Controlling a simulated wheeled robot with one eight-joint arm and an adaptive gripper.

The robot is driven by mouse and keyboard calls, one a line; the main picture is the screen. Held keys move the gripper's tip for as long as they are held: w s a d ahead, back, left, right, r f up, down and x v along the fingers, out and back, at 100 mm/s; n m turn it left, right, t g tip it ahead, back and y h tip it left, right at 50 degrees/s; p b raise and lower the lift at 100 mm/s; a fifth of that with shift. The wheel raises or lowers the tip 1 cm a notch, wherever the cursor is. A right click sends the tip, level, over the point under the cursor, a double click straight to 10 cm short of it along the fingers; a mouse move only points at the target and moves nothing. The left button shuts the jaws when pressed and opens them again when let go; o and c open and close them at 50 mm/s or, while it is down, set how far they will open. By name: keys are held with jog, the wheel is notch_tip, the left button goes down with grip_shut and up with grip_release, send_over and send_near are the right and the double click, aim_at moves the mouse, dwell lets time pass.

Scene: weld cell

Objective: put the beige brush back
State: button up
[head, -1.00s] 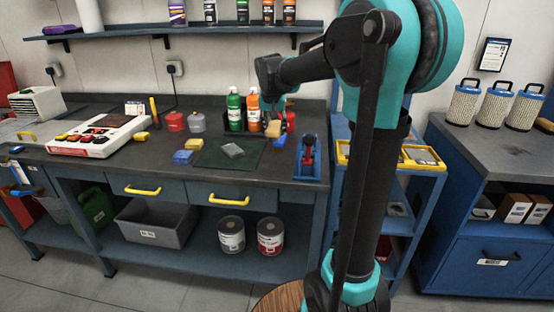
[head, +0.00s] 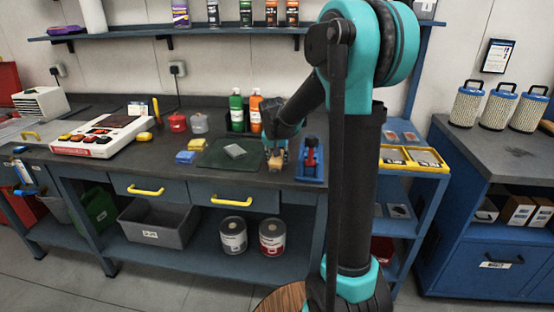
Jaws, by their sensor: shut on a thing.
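The beige brush (head: 275,170) shows as a small tan shape under my gripper (head: 277,151), low over the workbench, just right of the dark green mat. My gripper is shut on it. The gap between brush and bench is too small to make out, so I cannot tell if they touch. The arm's end hides part of the brush.
Green (head: 236,110) and orange (head: 255,113) bottles stand behind. Blue and yellow sponges (head: 194,150) lie left of the mat. A shelf (head: 200,33) hangs above the bench.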

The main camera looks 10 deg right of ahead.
jog(key=o, duration=1.1)
jog(key=shift+f, duration=0.1)
jog(key=v, duration=1.2)
